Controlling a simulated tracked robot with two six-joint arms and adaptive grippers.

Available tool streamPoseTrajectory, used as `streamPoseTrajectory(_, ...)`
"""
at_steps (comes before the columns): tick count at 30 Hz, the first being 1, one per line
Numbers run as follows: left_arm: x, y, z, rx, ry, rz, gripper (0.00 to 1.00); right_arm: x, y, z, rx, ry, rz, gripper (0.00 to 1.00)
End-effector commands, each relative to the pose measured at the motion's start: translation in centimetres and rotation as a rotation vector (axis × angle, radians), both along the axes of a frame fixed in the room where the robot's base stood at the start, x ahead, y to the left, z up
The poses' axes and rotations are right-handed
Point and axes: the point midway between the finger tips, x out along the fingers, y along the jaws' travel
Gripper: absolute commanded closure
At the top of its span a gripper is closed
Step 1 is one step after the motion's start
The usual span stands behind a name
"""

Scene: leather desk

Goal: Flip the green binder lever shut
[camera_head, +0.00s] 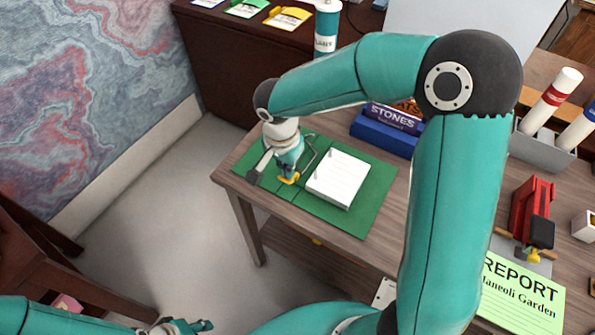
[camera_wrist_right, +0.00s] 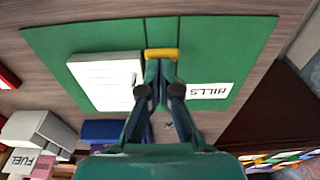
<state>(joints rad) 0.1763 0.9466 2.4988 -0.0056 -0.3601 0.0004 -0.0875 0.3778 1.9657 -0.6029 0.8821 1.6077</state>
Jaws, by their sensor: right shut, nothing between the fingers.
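The green binder (camera_head: 345,218) lies open on the desk, with a stack of white paper (camera_head: 340,178) on its right half. The binder also shows in the right wrist view (camera_wrist_right: 235,45), with a BILLS label (camera_wrist_right: 208,90) on its other half. A yellow bar (camera_wrist_right: 162,54), which looks like the lever's end, lies across the spine. My right gripper (camera_head: 288,174) is over the spine, shut and empty, its fingertips (camera_wrist_right: 160,66) right at the yellow bar. I cannot tell whether they touch. My left gripper (camera_head: 190,326) is partly in view at the bottom edge, its jaws unclear.
A grey holder (camera_head: 545,145) with tubes, a red device (camera_head: 532,205) and a green REPORT sheet (camera_head: 520,295) are to the right. The binder's left corner is near the desk edge.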

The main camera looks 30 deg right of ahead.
Motion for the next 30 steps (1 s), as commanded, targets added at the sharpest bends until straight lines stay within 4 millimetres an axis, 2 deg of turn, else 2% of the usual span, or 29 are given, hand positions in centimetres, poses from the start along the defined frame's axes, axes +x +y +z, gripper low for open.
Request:
streamPoseTrajectory(1,0.0,0.0,-2.6,0.0,0.0,0.0,0.65,0.0,0.8,-1.4,-0.03,-0.02,0.015,1.0)
streamPoseTrajectory(12,0.0,0.0,-12.5,0.0,0.0,0.0,0.65,-0.8,3.3,-3.2,-0.3,-0.155,0.022,1.0)
streamPoseTrajectory(14,0.0,0.0,-11.2,0.0,0.002,0.0,0.65,-0.9,3.1,-1.8,-0.308,-0.155,0.016,1.0)
streamPoseTrajectory(15,0.0,0.0,-11.0,0.0,0.0,0.001,0.65,-0.9,3.0,-1.7,-0.307,-0.153,0.015,1.0)
streamPoseTrajectory(30,0.0,0.0,-11.2,0.0,0.0,0.0,0.65,-0.3,2.1,-1.6,-0.303,-0.15,0.017,1.0)
